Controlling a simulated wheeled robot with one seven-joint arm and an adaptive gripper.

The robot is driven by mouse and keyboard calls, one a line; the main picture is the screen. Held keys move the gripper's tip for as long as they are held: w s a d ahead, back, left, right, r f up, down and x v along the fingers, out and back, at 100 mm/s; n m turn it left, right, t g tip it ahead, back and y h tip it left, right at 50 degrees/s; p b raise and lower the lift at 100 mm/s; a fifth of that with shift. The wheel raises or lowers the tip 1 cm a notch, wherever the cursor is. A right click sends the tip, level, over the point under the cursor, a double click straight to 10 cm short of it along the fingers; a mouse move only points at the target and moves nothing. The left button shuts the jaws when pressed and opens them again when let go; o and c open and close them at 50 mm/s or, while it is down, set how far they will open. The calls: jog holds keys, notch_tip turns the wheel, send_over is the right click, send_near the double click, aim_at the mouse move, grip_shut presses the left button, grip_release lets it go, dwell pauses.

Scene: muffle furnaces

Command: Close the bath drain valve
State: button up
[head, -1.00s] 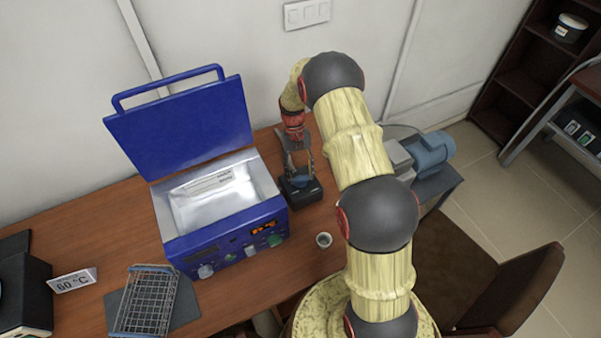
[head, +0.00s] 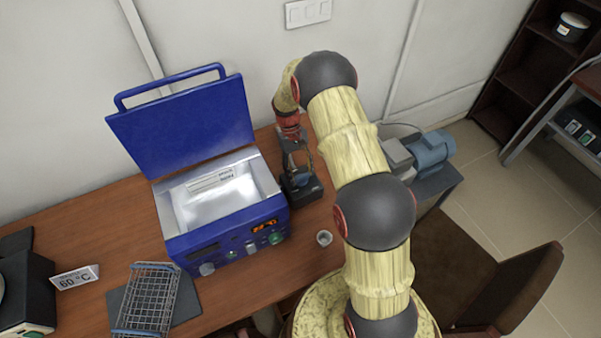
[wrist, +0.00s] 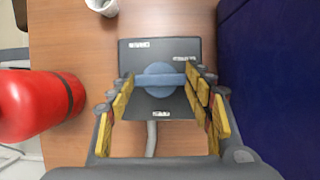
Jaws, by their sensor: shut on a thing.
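The drain valve is a black box with a blue knob and crossbar handle (wrist: 160,80); its black body (wrist: 180,105) lies on the table to the right of the bath. In the head view the black valve body (head: 303,194) is partly covered by my gripper (head: 299,168). My gripper (wrist: 165,77) points down over the valve, its fingers at the two ends of the blue handle, shut on it. The handle lies crosswise between the fingers in the wrist view. The blue bath (head: 225,240) stands with its lid (head: 185,125) raised; its bright metal basin shows inside.
A small cup (head: 324,238) stands in front of the valve. A wire basket (head: 148,298) and a "60 °C" sign (head: 76,277) are at the left. A red cylinder (wrist: 35,105) is left of my gripper in the wrist view. The bath wall (wrist: 270,80) is close on the right.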

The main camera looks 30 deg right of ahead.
jog(key=o, duration=1.2)
jog(key=shift+c, duration=0.2)
jog(key=shift+r, duration=0.1)
jog(key=v, duration=1.2)
